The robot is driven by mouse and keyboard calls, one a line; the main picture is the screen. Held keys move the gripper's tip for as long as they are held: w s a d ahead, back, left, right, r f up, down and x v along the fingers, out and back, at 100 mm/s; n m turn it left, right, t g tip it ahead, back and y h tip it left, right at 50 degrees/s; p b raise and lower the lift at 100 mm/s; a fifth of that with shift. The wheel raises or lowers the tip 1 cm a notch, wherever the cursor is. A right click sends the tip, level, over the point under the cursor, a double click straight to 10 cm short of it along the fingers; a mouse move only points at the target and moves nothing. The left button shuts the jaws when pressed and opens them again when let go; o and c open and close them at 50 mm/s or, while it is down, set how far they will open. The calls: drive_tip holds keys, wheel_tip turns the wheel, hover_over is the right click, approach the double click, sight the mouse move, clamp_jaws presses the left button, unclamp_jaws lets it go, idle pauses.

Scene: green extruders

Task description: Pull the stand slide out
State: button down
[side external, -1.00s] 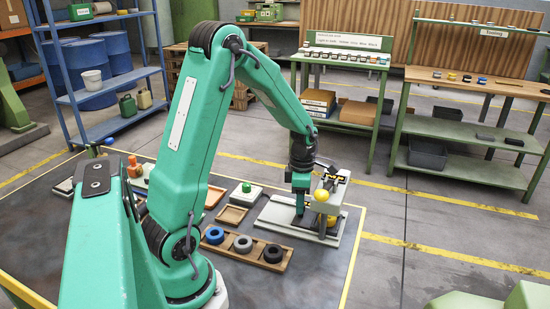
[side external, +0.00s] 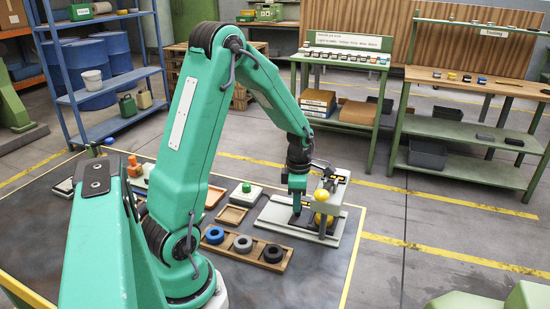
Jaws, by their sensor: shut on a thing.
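The stand (side external: 328,208) is a small grey fixture with a yellow knob (side external: 321,195), on a pale base plate (side external: 275,219) at the right of the dark work mat. My gripper (side external: 297,208) points down over the base plate, just left of the stand's upright. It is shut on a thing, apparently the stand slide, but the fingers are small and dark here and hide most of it. How far the slide is out cannot be told clearly.
A wooden tray with a blue ring (side external: 215,235), a grey ring (side external: 243,244) and a black ring (side external: 273,253) lies in front. Open floor lies right of the mat.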

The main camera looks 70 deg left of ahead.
drive_tip(key=s+a, duration=0.6)
drive_tip(key=shift+s+a, duration=0.35)
drive_tip(key=shift+a, duration=0.05)
drive_tip(key=c, duration=1.2)
unclamp_jaws()
drive_tip(key=shift+r, duration=0.1)
wheel_tip(320, 180, up, 8)
drive_tip(key=shift+f, duration=0.2)
drive_tip(key=shift+d, duration=0.1)
